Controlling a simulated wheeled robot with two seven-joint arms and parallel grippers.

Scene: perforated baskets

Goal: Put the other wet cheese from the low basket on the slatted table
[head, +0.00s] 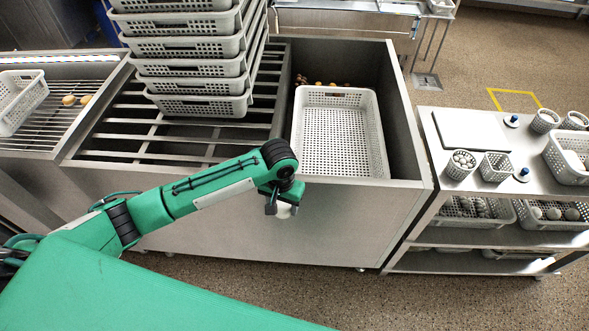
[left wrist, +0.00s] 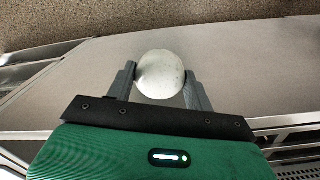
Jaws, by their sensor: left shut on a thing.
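My left gripper (head: 283,203) is shut on a round white cheese (left wrist: 160,75), held between its two fingers in the left wrist view. In the head view the gripper hangs in front of the metal basin's front wall, and only a little of the cheese (head: 284,212) shows below it. The slatted table (head: 120,150) lies behind and left of the gripper, with metal bars and a stack of baskets on it. Baskets with pale round things, one of them a low-shelf basket (head: 545,222), stand on the cart at right. My right gripper is not in view.
A tall stack of grey perforated baskets (head: 190,75) stands on the slats. An empty white basket (head: 340,92) sits in the deep basin (head: 400,110). Another slatted surface at far left holds a white basket (head: 18,105) and two yellowish things (head: 76,100). The front slats are bare.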

